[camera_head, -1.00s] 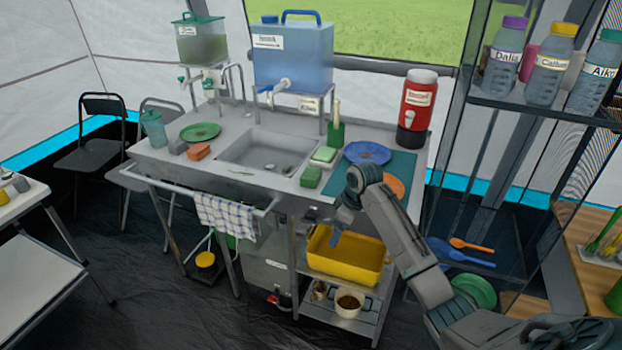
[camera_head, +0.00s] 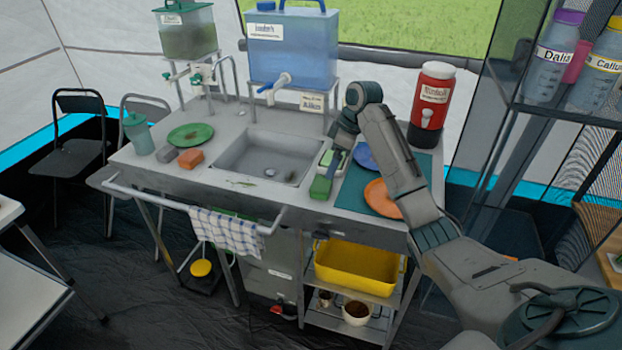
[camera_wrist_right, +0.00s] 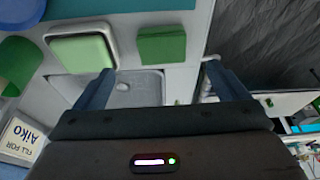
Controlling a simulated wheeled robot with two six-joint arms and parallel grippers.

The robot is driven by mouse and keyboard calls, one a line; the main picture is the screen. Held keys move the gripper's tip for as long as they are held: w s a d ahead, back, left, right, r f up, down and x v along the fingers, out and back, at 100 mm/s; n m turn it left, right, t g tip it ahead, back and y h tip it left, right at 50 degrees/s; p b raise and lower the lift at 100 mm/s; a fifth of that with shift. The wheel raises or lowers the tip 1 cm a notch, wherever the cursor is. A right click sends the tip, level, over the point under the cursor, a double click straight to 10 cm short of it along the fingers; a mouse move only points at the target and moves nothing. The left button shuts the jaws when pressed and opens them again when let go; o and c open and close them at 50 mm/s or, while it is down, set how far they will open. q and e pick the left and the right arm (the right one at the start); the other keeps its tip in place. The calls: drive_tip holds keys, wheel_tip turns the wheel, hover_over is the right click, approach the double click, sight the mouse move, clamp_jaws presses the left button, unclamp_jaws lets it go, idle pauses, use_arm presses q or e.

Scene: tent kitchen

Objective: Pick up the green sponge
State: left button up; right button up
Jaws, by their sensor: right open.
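The green sponge (camera_head: 320,187) is a dark green block on the counter, right of the sink and near the front edge. In the right wrist view the sponge (camera_wrist_right: 162,43) lies ahead of the gap between the fingers, untouched. My right gripper (camera_head: 333,165) is above and just beside the sponge in the head view. It also shows in the right wrist view (camera_wrist_right: 163,85), its jaws open and empty. A pale green block in a white dish (camera_wrist_right: 82,50) sits beside the sponge. My left gripper is out of view.
The sink (camera_head: 262,155) is left of the sponge. A blue plate (camera_head: 364,156) and an orange plate (camera_head: 382,198) lie on a teal mat (camera_head: 352,196) to the right. An orange block (camera_head: 190,158) and green plate (camera_head: 190,135) are left of the sink.

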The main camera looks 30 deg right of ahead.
sight(323, 183)
drive_tip(key=shift+w+a+f, duration=0.15)
drive_tip(key=shift+w+f, duration=0.45)
drive_tip(key=shift+f, duration=0.35)
drive_tip(key=x, duration=0.1)
drive_tip(key=p+x, duration=0.1)
drive_tip(key=x, duration=0.1)
drive_tip(key=shift+s+a, duration=0.15)
drive_tip(key=shift+s, duration=0.2)
drive_tip(key=p+x, duration=0.1)
drive_tip(key=x, duration=0.2)
drive_tip(key=shift+w+a+f, duration=0.15)
drive_tip(key=shift+a+f, duration=0.1)
drive_tip(key=shift+f, duration=0.05)
drive_tip(key=shift+a+f, duration=0.1)
drive_tip(key=shift+f, duration=0.4)
drive_tip(key=shift+w+f, duration=0.1)
drive_tip(key=shift+c, duration=0.8)
drive_tip(key=c, duration=0.8)
drive_tip(key=shift+c, duration=0.4)
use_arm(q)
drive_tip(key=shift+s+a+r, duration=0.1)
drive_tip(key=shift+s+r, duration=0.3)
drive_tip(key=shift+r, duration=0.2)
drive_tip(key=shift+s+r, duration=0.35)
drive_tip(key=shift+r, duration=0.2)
